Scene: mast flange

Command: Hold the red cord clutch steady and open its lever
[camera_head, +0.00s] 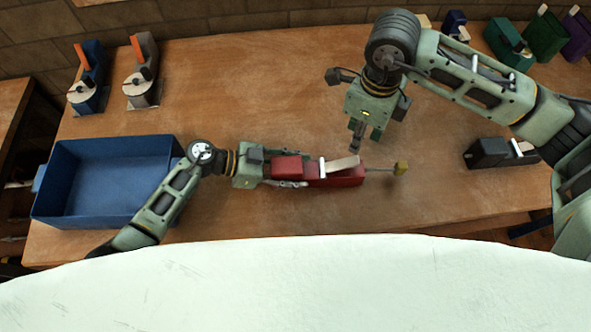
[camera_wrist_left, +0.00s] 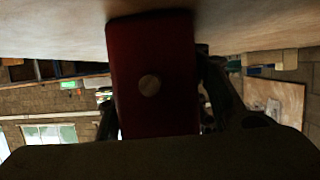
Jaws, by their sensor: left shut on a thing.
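The red cord clutch (camera_head: 338,181) lies on the wooden bench in the middle of the head view. Its pale lever (camera_head: 342,163) lies along the top, slightly raised toward the right. My left gripper (camera_head: 291,173) is shut on the left end of the clutch. In the left wrist view the red end face (camera_wrist_left: 150,75), with a round pale disc, sits between the fingers. My right gripper (camera_head: 365,143) hangs just above and behind the lever, apparently apart from it; its finger gap is unclear.
A blue open bin (camera_head: 100,217) stands at the left. Two devices with orange levers, one blue (camera_head: 90,80) and one grey (camera_head: 143,70), stand at the back left. A black clutch (camera_head: 488,152) lies at the right. Green (camera_head: 508,45) and purple (camera_head: 577,37) units stand at the back right.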

